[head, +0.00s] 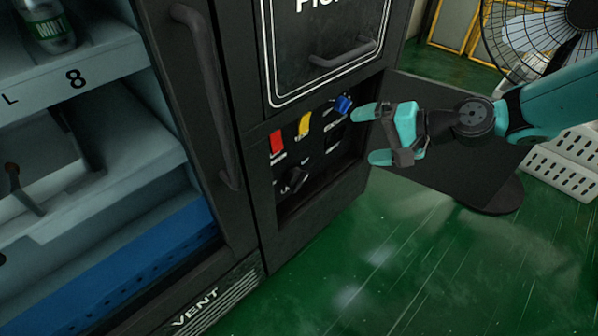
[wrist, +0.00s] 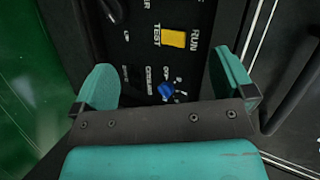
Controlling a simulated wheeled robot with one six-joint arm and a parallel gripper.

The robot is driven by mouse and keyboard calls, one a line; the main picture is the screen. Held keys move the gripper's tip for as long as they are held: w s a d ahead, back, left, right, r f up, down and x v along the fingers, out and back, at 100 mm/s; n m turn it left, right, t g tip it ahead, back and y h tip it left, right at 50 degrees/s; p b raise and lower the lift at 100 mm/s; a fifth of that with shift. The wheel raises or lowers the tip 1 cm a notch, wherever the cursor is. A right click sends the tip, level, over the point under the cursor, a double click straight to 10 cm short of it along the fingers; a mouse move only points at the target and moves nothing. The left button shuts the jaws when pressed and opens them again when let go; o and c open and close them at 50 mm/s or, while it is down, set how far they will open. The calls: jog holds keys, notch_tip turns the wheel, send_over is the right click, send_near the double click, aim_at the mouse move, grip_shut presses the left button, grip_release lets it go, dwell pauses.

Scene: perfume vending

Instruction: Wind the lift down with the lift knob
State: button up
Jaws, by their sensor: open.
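The control panel (head: 318,160) is set low in the dark machine in the head view. It carries a blue knob (head: 343,104), a yellow switch (head: 304,124), a red switch (head: 277,143) and a black knob (head: 297,178). I cannot read which knob is marked as the lift knob. My gripper (head: 372,135) is open and empty, just right of the panel and pointing toward it. In the wrist view the blue knob (wrist: 167,88) shows between the spread fingers (wrist: 163,80), with dial marks around it. Its lower part is close to my gripper's edge. The yellow switch (wrist: 173,39) reads TEST and RUN.
A pickup door with a handle (head: 345,52) is above the panel. A long vertical handle (head: 208,90) is to its left. A dark flat panel (head: 440,165) stands out behind my gripper. A fan (head: 545,35) and a white crate (head: 570,165) are at right. The green floor is clear in front.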

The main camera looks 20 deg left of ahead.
jog(key=w+a+f+m+t+y+p, duration=0.1)
jog(key=a+f+m+t+y+p, duration=0.25)
jog(key=f+m, duration=0.7)
jog(key=s+d+f+m+t+p, duration=0.2)
jog(key=s+f+m, duration=0.1)
jog(key=f, duration=0.3)
jog(key=s+d+f+m+t+p, duration=0.1)
jog(key=s+f+m, duration=0.15)
jog(key=f, duration=0.45)
jog(key=b, duration=1.9)
send_near(299, 180)
notch_tip(299, 180, down, 2)
jog(key=shift+y, duration=0.45)
jog(key=b+x, duration=0.1)
jog(key=x, duration=0.4)
jog(key=b+x, duration=0.1)
jog(key=x, duration=0.4)
jog(key=shift+w+r, duration=0.1)
jog(key=shift+r, duration=0.15)
